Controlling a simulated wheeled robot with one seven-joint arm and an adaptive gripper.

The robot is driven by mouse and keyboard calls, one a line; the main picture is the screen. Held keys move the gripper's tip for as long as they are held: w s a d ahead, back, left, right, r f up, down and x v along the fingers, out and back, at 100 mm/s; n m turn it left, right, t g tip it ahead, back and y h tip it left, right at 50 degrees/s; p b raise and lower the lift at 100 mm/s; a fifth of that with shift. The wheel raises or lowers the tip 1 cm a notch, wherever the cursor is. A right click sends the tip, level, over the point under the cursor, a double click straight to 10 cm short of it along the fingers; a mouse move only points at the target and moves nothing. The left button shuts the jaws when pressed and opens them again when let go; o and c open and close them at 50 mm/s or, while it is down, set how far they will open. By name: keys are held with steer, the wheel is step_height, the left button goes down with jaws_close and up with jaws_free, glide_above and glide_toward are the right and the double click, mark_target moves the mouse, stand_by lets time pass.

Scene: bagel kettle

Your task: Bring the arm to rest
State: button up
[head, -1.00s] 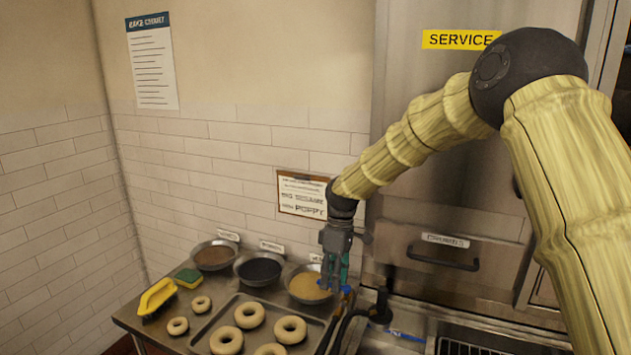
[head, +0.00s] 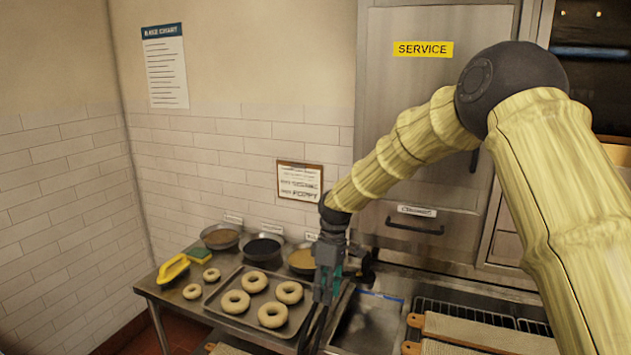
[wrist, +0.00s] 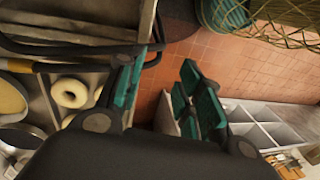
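My arm reaches in from the right of the head view and bends down to my gripper (head: 328,284). The gripper points downward over the right edge of the bagel tray (head: 213,299), in front of the bowls. In the wrist view its two teal fingers stand well apart, with nothing between them, so my gripper (wrist: 160,88) is open and empty. Red floor tiles (wrist: 185,62) show beyond the fingers.
Several bagels (head: 289,292) lie on the tray and beside it. Bowls (head: 221,236) of toppings stand behind. Steel drawers (head: 415,227) stand behind the arm; wooden boards (head: 475,332) lie at right.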

steer(key=s+d+f+m, duration=0.35)
steer(key=s+f, duration=0.65)
steer(key=f, duration=0.5)
steer(key=s+d+f+m, duration=0.35)
steer(key=s+f, duration=0.65)
steer(key=f, duration=0.5)
steer(key=s+d+f+m+t, duration=0.15)
steer(key=s+d, duration=0.25)
steer(key=s, duration=0.5)
steer(key=s+d+f+m, duration=0.3)
steer(key=s+d, duration=0.1)
steer(key=s, duration=0.5)
steer(key=s+d+f+m+t, duration=0.15)
steer(key=s+d, duration=0.35)
steer(key=s, duration=0.5)
step_height(320, 180, down, 7)
steer(key=g+h+b, duration=0.1)
steer(key=b, duration=0.5)
steer(key=shift+w+a+r, duration=0.2)
steer(key=shift+w, duration=0.05)
steer(key=shift+s+d+m, duration=0.1)
steer(key=shift+m, duration=0.2)
